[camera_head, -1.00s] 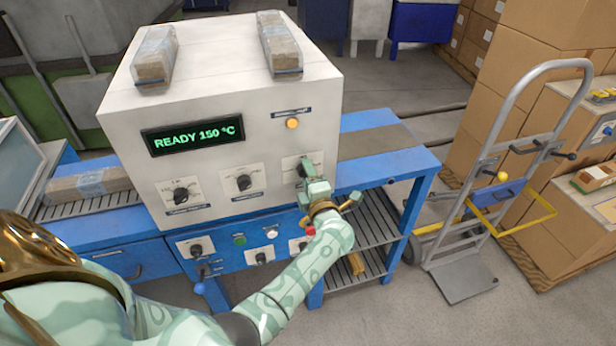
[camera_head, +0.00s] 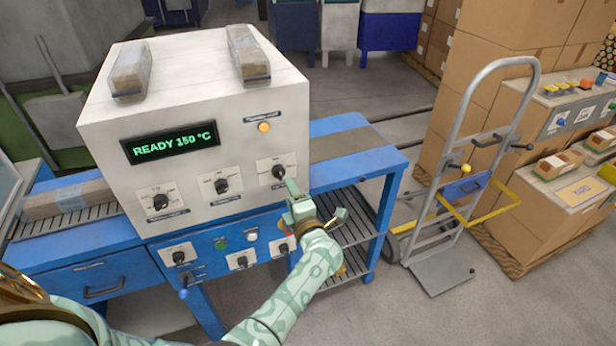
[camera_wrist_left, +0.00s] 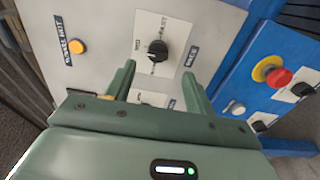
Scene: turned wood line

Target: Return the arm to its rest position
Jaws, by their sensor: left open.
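My left arm reaches in from the bottom of the head view. Its green left gripper (camera_head: 316,203) is open and empty, in front of the lower right part of the white machine's front (camera_head: 240,155). In the left wrist view the two fingers of the left gripper (camera_wrist_left: 158,72) stand apart with nothing between them. The black right-hand knob (camera_head: 278,172) is just up and left of the gripper in the head view, apart from it. The knob (camera_wrist_left: 158,50) also shows beyond the fingers in the wrist view. My right gripper is not in view.
The blue bench (camera_head: 360,152) carries the machine, whose display reads READY 150 °C. A red button (camera_wrist_left: 279,78) is on the blue panel. A hand truck (camera_head: 470,190) and cardboard boxes (camera_head: 500,80) stand right. Grey floor (camera_head: 390,310) is open in front.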

